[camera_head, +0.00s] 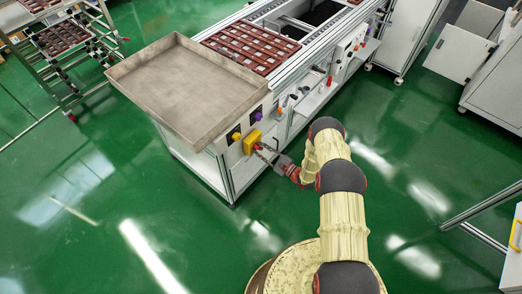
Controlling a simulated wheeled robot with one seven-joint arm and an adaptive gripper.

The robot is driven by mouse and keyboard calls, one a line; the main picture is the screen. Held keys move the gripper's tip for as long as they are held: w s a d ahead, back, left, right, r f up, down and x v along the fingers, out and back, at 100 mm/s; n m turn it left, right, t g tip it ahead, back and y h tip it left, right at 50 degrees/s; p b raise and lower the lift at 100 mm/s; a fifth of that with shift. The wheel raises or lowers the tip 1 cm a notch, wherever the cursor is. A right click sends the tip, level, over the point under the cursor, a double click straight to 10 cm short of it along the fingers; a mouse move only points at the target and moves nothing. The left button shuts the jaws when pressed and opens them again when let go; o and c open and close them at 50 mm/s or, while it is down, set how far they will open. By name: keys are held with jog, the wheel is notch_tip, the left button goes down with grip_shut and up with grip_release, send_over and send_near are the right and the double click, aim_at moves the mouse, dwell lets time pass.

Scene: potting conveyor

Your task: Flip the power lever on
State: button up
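The yellow power lever housing (252,142) is fixed to the white end panel of the conveyor machine (218,166), below the grey tray. My gripper (262,150) reaches in from the right, with its fingertips at the right side of the yellow housing. A small red part shows between the fingertips and the housing. I cannot tell whether the fingers touch the lever, or which way the lever is set. The finger opening is too small to judge from this view.
A large grey metal tray (185,88) overhangs the panel above the housing. Other small knobs sit nearby on the panel, one purple (257,115). Brown pot trays (250,45) lie on the conveyor. A wheeled rack (75,50) stands at the upper left. Green floor around is clear.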

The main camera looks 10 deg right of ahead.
jog(key=c, duration=0.6)
grip_shut()
jog(key=shift+m+b, duration=0.3)
jog(key=shift+m, duration=0.1)
jog(key=m+b, duration=0.1)
jog(key=m, duration=0.1)
jog(key=shift+d+m+b, duration=0.15)
jog(key=shift+m+b, duration=0.15)
jog(key=shift+m, duration=0.1)
jog(key=m, duration=0.1)
jog(key=m+b, duration=0.1)
jog(key=m, duration=0.1)
jog(key=shift+w+d+m+b, duration=0.15)
jog(key=shift+m+b, duration=0.15)
jog(key=m, duration=0.2)
jog(key=m+b, duration=0.1)
jog(key=m, duration=0.1)
jog(key=m+b, duration=0.1)
jog(key=m, duration=0.1)
jog(key=shift+w+d+m, duration=0.2)
jog(key=shift+d+m, duration=0.05)
jog(key=shift+m, duration=0.05)
jog(key=o, duration=0.8)
grip_release()
